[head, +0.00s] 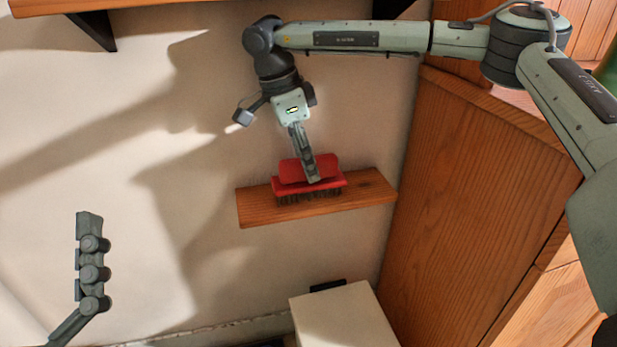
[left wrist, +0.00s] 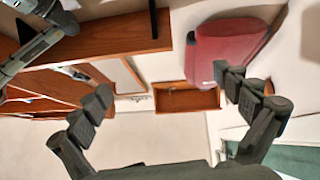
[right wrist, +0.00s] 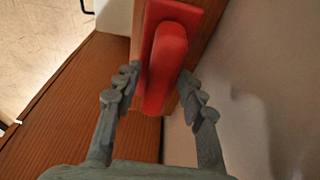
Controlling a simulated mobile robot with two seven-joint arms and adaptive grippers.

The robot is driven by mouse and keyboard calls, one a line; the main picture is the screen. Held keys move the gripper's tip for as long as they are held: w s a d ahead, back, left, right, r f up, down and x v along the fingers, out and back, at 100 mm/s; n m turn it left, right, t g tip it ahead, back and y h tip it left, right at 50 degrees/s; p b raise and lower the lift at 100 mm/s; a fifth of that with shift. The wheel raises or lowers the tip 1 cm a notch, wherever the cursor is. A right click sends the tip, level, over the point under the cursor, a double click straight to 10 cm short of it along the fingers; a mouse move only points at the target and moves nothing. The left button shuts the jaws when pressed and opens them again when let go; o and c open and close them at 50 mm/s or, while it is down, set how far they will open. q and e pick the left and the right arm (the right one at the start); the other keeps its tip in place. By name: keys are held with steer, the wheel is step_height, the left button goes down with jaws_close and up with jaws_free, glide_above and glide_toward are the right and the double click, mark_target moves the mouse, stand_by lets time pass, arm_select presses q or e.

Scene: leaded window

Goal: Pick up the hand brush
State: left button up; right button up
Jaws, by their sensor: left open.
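The hand brush (head: 308,172) is red with dark bristles. It sits bristles down on a small wooden wall shelf (head: 370,193). My right gripper (head: 312,170) comes down on it from above. In the right wrist view its fingers (right wrist: 158,78) lie on both sides of the red handle (right wrist: 168,60), drawn partly together and seemingly touching it. The handle's lower end shows between them. My left gripper (left wrist: 165,85) is open and empty, away from the brush; one finger shows at the lower left of the head view (head: 90,262).
A wooden cabinet side (head: 480,190) stands just right of the shelf. A pale box (head: 345,315) is below it. Another shelf (head: 85,6) with a black bracket runs along the top. A red object (left wrist: 225,50) is beyond my left fingers. Bare wall lies left of the brush.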

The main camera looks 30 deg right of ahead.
jaws_close()
arm_select(q)
steer(key=shift+f, duration=0.1)
arm_select(e)
steer(key=shift+r, duration=0.1)
